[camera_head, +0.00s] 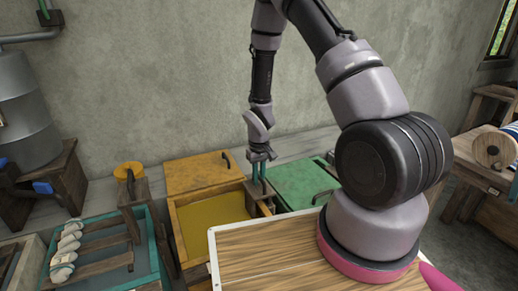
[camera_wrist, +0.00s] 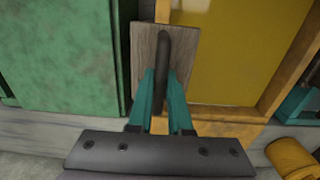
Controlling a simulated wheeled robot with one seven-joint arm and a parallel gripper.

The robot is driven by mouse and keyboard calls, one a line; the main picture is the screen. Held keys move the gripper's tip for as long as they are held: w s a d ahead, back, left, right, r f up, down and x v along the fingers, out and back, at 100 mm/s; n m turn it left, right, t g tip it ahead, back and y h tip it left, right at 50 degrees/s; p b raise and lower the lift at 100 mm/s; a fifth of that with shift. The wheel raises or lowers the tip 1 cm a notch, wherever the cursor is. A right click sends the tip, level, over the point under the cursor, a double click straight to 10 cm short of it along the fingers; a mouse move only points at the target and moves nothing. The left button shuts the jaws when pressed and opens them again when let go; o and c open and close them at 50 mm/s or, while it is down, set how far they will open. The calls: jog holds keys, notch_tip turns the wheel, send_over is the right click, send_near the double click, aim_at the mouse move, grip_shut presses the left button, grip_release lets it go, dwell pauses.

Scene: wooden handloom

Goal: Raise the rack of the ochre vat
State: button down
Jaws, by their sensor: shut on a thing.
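The ochre vat (camera_head: 180,240) is an open ochre box with yellow liquid in the middle of the head view. It also shows in the wrist view (camera_wrist: 270,95), right of the jaws. A wooden block (camera_head: 264,207) stands at its right side, beside the green vat. In the wrist view the block (camera_wrist: 147,50) carries a dark curved handle (camera_wrist: 163,45). My gripper (camera_head: 259,175) points down over the block. Its teal fingers (camera_wrist: 161,100) are shut on the handle. No bars of the ochre vat's rack show above the liquid.
An ochre lid (camera_head: 203,172) lies behind the vat. The green vat's lid (camera_head: 305,182) is at its right. A teal vat (camera_head: 152,250) at left has a raised rack (camera_head: 103,242) with pale skeins. A wooden tabletop (camera_head: 270,262) is in front, close to my arm.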

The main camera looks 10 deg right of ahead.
notch_tip(320, 180, up, 13)
dwell(0.9)
grip_release()
jog(key=shift+f, duration=0.1)
notch_tip(320, 180, up, 7)
dwell(0.6)
jog(key=s+d+r+m+t+y, duration=0.1)
jog(key=s+d+r+m+t, duration=0.15)
jog(key=r, duration=0.65)
jog(key=s+d+r+m+t, duration=0.15)
jog(key=s+r, duration=0.25)
jog(key=r, duration=0.5)
jog(key=s+d+r+m+t+y, duration=0.1)
jog(key=s+r+m+t, duration=0.1)
jog(key=s+r, duration=0.7)
jog(key=s+t, duration=0.1)
jog(key=s, duration=0.1)
jog(key=shift+s+d+r, duration=0.2)
jog(key=shift+s+d, duration=0.15)
jog(key=shift+d, duration=0.05)
